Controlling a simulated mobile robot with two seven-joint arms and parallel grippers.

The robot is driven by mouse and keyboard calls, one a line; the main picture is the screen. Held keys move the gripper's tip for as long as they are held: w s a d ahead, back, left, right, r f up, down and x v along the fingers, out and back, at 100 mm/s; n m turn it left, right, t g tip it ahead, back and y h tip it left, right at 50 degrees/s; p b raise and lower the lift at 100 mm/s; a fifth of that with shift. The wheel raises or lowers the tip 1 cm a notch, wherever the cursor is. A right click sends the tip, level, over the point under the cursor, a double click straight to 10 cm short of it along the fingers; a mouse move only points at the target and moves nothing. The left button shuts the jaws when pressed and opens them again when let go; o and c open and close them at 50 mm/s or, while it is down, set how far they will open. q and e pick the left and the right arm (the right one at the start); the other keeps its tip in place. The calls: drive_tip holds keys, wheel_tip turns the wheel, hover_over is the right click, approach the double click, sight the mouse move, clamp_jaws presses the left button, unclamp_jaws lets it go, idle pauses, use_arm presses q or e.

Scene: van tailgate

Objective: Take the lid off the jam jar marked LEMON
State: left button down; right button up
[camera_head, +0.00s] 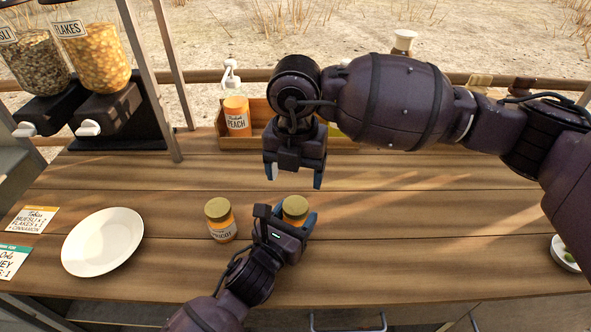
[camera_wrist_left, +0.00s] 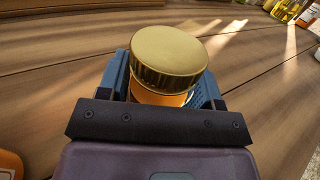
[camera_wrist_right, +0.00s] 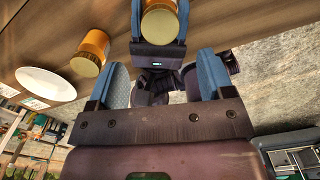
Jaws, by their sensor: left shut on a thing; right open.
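A jam jar with a gold lid (camera_head: 295,206) stands on the wooden tabletop, and my left gripper (camera_head: 290,222) is shut around its body. The lid is on the jar and shows above the fingers in the left wrist view (camera_wrist_left: 168,56). Its label is hidden by the gripper. My right gripper (camera_head: 295,178) is open and empty, above and behind the held jar, pointing down. A second gold-lidded jar (camera_head: 221,221) stands to the left of it, with a label that seems to read APRICOT. No LEMON marking is readable.
A white plate (camera_head: 103,242) and order cards (camera_head: 32,219) lie at the left. Cereal dispensers (camera_head: 95,60) stand at the back left. A wooden crate (camera_head: 226,143) with a PEACH bottle (camera_head: 236,115) is behind my right gripper. A small bowl (camera_head: 565,254) sits at the right edge.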

sight(295, 205)
drive_tip(key=m, duration=0.5)
drive_tip(key=shift+f+m, duration=0.15)
drive_tip(key=shift+m, duration=0.35)
drive_tip(key=shift+f, duration=3.9)
drive_tip(key=shift+c, duration=0.4)
drive_tip(key=c, duration=0.8)
drive_tip(key=n, duration=0.6)
drive_tip(key=shift+r+n, duration=0.1)
drive_tip(key=shift+n, duration=0.3)
drive_tip(key=shift+c, duration=0.3)
drive_tip(key=o, duration=1)
